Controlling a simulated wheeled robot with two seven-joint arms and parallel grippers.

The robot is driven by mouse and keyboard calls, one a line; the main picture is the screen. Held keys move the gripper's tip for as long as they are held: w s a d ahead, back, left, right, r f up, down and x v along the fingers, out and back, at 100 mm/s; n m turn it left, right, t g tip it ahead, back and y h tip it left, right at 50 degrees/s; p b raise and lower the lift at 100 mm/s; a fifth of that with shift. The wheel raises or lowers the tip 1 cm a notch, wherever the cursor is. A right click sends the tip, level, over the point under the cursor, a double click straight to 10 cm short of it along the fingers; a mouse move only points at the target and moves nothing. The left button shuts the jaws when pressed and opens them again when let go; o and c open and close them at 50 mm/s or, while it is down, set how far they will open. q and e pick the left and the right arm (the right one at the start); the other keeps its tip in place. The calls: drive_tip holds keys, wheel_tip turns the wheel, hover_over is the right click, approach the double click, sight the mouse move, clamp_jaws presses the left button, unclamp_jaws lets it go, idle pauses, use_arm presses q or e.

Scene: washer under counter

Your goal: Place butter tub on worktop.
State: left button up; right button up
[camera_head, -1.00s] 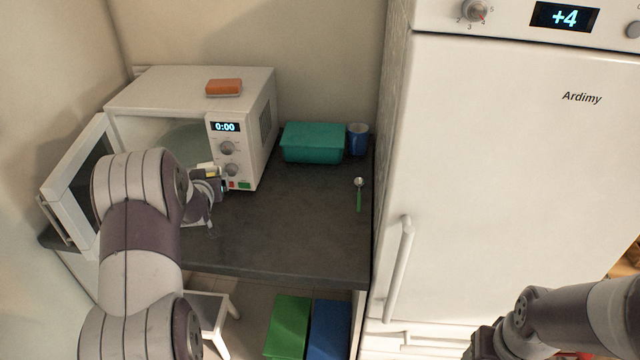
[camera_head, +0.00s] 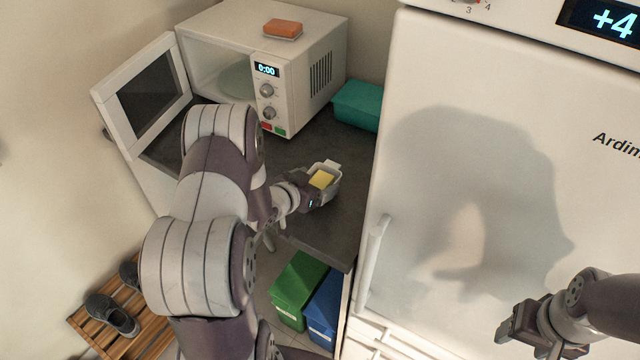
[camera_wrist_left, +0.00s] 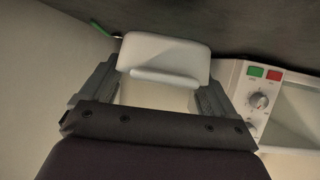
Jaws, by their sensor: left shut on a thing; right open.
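The butter tub (camera_head: 328,186) is a small white container with yellow butter showing in its open top. My left gripper (camera_head: 315,190) is shut on it, over the right part of the dark worktop (camera_head: 312,151). In the left wrist view the white tub (camera_wrist_left: 165,57) sits between the two fingers of the left gripper (camera_wrist_left: 158,92). I cannot tell whether the tub touches the worktop. My right gripper (camera_head: 518,338) is open and empty in front of the fridge.
The microwave (camera_head: 300,75) stands at the back left with its door (camera_head: 145,88) open and an orange sponge (camera_head: 283,28) on top. A teal box (camera_head: 357,105) is at the back. The fridge (camera_head: 470,170) borders the worktop on the right. Green (camera_head: 297,285) and blue (camera_head: 322,312) bins stand below.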

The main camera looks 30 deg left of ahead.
use_arm(q)
drive_tip(key=shift+d+f, duration=0.15)
drive_tip(key=shift+f, duration=1.05)
drive_tip(key=shift+s+a, duration=0.15)
drive_tip(key=shift+a, duration=0.1)
drive_tip(key=shift+d+f, duration=0.1)
drive_tip(key=shift+f, duration=0.1)
drive_tip(key=o, duration=1)
drive_tip(key=shift+r, duration=0.2)
drive_tip(key=v, duration=1.1)
drive_tip(key=shift+s+r, duration=0.1)
drive_tip(key=shift+s, duration=0.2)
drive_tip(key=shift+w+r+g, duration=0.1)
drive_tip(key=shift+w+g, duration=0.1)
drive_tip(key=shift+g, duration=0.1)
drive_tip(key=s+d+r+g, duration=0.1)
drive_tip(key=s+d+g, duration=0.2)
drive_tip(key=d, duration=0.1)
drive_tip(key=s+d+r+n+g+y, duration=0.1)
drive_tip(key=s+d+r+g, duration=0.1)
drive_tip(key=s+d+g, duration=0.2)
drive_tip(key=s+d+r+g, duration=0.2)
drive_tip(key=s+d+g, duration=0.1)
drive_tip(key=d, duration=0.2)
drive_tip(key=shift+s+d+g+y, duration=0.2)
drive_tip(key=shift+s+g+y, duration=0.15)
drive_tip(key=shift+g+y, duration=0.05)
